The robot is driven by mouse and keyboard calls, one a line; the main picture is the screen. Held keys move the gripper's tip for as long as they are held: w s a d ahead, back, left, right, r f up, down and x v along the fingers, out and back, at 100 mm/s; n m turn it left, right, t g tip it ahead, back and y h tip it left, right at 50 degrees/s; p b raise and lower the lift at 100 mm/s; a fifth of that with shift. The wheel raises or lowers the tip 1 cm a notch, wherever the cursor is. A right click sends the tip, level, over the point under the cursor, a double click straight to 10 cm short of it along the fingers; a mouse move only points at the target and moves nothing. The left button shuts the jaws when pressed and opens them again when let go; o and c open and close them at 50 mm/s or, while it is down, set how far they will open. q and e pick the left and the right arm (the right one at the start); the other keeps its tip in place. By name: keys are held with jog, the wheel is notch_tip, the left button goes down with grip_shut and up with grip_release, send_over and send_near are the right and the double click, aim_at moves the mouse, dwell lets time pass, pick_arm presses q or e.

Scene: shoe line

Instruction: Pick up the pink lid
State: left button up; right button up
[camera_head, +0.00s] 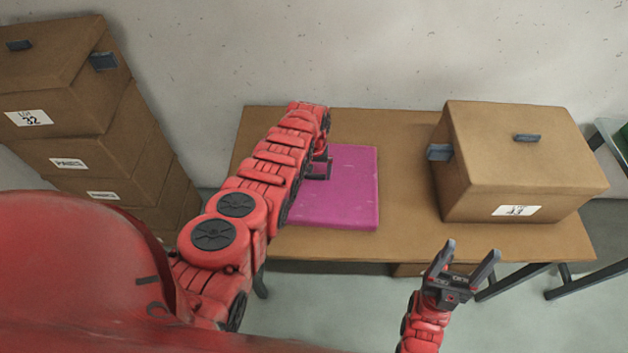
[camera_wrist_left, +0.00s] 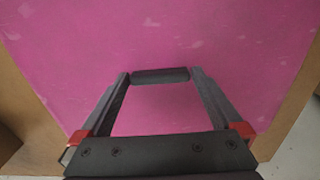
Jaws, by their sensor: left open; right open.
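The pink lid (camera_head: 350,200) lies flat on the brown table, left of centre; my left arm covers its left part in the head view. It fills most of the left wrist view (camera_wrist_left: 160,35). My left gripper (camera_head: 319,167) is over the lid, fingers pointing down and open. In the left wrist view a short dark handle (camera_wrist_left: 160,75) on the lid lies between its fingertips; whether they touch it I cannot tell. My right gripper (camera_head: 464,255) is open and empty in front of the table, away from the lid.
A closed brown box (camera_head: 470,195) with dark handles stands on the right of the table (camera_head: 405,145). A stack of brown boxes (camera_head: 105,160) stands at the left. A wall (camera_head: 350,50) runs behind. The tabletop between lid and box is clear.

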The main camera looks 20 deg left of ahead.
pick_arm(q)
jog(key=shift+f, duration=0.1)
jog(key=c, duration=1.2)
jog(key=shift+o, duration=0.2)
